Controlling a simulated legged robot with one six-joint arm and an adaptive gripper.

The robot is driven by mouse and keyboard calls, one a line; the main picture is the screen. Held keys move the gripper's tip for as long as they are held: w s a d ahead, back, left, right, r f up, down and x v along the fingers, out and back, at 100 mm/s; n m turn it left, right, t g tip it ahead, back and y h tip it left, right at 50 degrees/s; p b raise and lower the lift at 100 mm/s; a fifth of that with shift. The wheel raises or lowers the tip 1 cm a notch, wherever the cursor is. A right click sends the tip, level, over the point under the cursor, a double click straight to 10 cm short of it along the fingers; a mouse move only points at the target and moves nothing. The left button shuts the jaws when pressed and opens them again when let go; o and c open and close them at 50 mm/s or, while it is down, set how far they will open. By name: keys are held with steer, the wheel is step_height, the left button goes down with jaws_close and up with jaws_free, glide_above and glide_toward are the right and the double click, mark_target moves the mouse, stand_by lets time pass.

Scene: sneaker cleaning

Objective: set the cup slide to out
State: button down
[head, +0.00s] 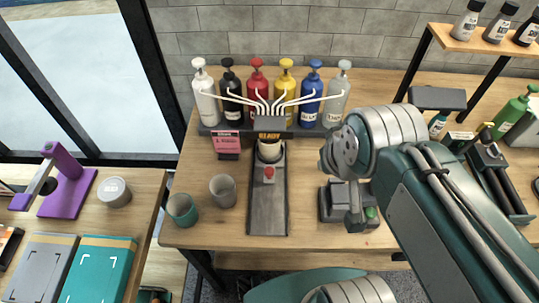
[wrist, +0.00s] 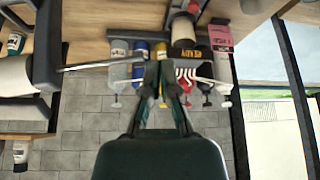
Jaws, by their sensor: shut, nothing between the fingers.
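The cup slide is a dark track (head: 267,212) running from the pump rack toward the table's front edge in the head view. Its red knob (head: 269,172) is near the far end. A pale cup (head: 269,151) stands just behind the knob, under the nozzles at the rack. The wrist view is upside down and shows the cup (wrist: 183,30) and red knob (wrist: 193,7) at the top. My gripper (wrist: 164,66) is shut and empty in the wrist view, apart from the knob. In the head view I cannot make out its fingertips.
Several pump bottles (head: 256,95) line the back behind the rack. Two loose cups, one grey (head: 223,190) and one teal (head: 182,209), stand left of the track. A grey device (head: 335,203) stands right of it. A pink sign (head: 227,143) is at the rack's left.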

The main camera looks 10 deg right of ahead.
steer(key=c, duration=1.3)
jaws_free()
steer(key=shift+c, duration=0.2)
steer(key=o, duration=0.9)
steer(key=shift+w+a+n, duration=0.15)
steer(key=shift+w+n, duration=0.15)
steer(key=shift+n, duration=0.1)
steer(key=shift+o, duration=0.2)
steer(key=n+g+h, duration=0.4)
steer(key=n+g, duration=0.1)
steer(key=n, duration=1.4)
glide_toward(268, 170)
steer(key=shift+h, duration=0.3)
steer(key=x, duration=0.9)
steer(key=shift+a+f, duration=0.15)
steer(key=shift+f, duration=0.25)
jaws_close()
